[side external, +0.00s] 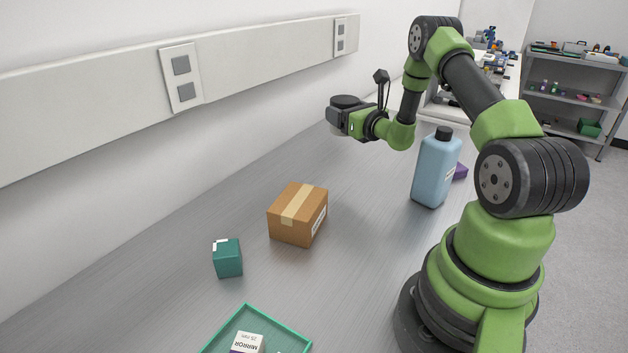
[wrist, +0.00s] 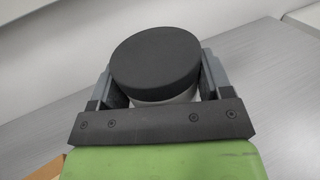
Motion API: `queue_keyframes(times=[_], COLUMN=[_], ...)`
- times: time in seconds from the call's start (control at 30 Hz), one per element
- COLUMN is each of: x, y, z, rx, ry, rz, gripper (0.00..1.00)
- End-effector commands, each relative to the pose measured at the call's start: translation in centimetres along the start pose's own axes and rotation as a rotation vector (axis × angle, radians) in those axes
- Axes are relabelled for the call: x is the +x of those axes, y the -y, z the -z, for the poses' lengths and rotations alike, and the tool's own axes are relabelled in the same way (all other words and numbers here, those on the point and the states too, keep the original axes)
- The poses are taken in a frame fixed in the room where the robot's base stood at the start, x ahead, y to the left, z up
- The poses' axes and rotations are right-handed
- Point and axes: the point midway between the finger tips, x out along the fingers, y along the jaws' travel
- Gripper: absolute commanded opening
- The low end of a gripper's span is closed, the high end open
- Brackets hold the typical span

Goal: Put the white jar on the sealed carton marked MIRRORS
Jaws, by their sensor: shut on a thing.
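My gripper (wrist: 155,85) is shut on the white jar (wrist: 155,62), which has a wide black lid; a pale strip of its body shows below the lid between the fingers. In the side view the jar (side external: 346,102) is held upright in my gripper (side external: 345,118), high above the table and beyond the carton. The brown carton (side external: 297,215) stands on the table, taped shut, with a clear top and a white label on its right side, too small to read. A brown corner at the lower left of the wrist view may be the carton.
A tall blue bottle (side external: 433,170) with a black cap stands right of the carton, with a purple thing (side external: 461,171) behind it. A teal box (side external: 228,258) and a green-rimmed tray (side external: 247,309) holding a MIRROR box (side external: 247,343) are nearer. A wall runs along the left.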

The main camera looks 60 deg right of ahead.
Motion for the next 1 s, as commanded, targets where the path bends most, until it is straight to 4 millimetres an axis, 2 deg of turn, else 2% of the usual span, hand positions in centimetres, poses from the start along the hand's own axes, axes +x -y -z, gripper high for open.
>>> queue_keyframes(times=[0.07,0.2,0.3,0.43,0.6,0.73,1.0], x=[0.0,-1.4,-3.4,-6.3,-9.3,-10.5,-10.8], y=[-3.5,-9.6,-13.4,-16.9,-19.3,-20.0,-20.1], z=[-1.3,-3.0,-3.9,-4.7,-5.2,-5.1,-0.6], rx=[-0.002,-0.001,0.0,0.002,0.002,0.003,0.006], ry=[0.004,0.003,0.002,0.002,0.001,0.0,-0.002], rz=[-0.172,-0.497,-0.718,-0.963,-1.174,-1.249,-1.267], gripper=[0.44,0.44,0.44,0.44,0.44,0.44,0.44])
